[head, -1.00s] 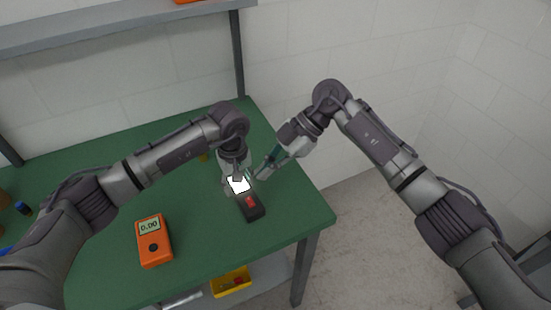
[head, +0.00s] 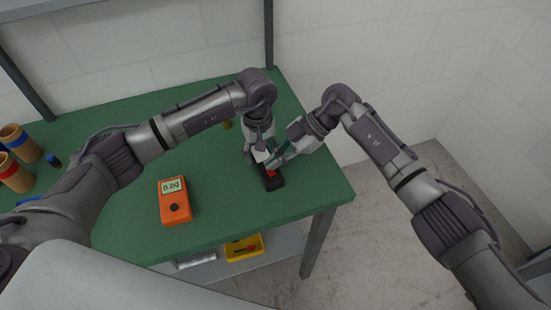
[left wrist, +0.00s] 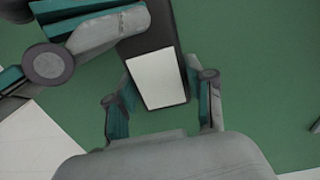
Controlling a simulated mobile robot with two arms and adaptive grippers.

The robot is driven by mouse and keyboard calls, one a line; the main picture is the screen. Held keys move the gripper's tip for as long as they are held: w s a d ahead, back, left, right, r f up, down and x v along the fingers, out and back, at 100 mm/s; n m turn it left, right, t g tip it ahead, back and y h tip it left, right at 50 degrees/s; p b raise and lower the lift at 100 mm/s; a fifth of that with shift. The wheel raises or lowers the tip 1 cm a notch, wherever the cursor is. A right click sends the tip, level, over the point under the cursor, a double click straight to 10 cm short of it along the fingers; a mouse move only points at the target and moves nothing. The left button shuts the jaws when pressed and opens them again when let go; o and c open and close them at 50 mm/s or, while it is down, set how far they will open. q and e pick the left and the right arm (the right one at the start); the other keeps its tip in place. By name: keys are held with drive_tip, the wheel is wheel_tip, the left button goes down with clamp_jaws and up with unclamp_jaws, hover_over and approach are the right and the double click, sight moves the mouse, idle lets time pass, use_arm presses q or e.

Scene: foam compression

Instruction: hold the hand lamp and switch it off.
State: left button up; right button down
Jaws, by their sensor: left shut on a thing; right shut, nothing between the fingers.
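The hand lamp (head: 271,182) is a dark, flat, long body with a red switch (head: 272,174) and a pale panel at its far end. It lies at the table's right part. My left gripper (head: 258,154) is shut on its panel end, with one finger on each side in the left wrist view (left wrist: 160,92). The panel (left wrist: 158,79) looks plain off-white there, without a clear glow. My right gripper (head: 271,164) is shut and empty, its tips at the lamp beside the switch. Whether they touch it is unclear. The switch is hidden in the left wrist view.
An orange meter (head: 174,202) reading 0.00 lies left of the lamp on the green table (head: 225,215). Cardboard-coloured tubes (head: 17,172) stand at the far left. A yellow bin (head: 244,248) sits on the lower shelf. The table's right front corner is clear.

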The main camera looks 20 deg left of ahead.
drive_tip(key=shift+d+f, duration=0.1)
drive_tip(key=shift+f, duration=0.15)
drive_tip(key=shift+s+d, duration=0.5)
drive_tip(key=shift+s, duration=0.2)
drive_tip(key=shift+r, duration=0.1)
wheel_tip(320, 180, up, 3)
drive_tip(key=shift+d+r, duration=0.1)
drive_tip(key=shift+r, duration=0.1)
drive_tip(key=v, duration=1)
drive_tip(key=shift+s+r, duration=0.25)
drive_tip(key=shift+r, duration=0.15)
drive_tip(key=shift+w, duration=0.1)
drive_tip(key=shift+w+a+r, duration=0.1)
drive_tip(key=shift+w+a, duration=0.4)
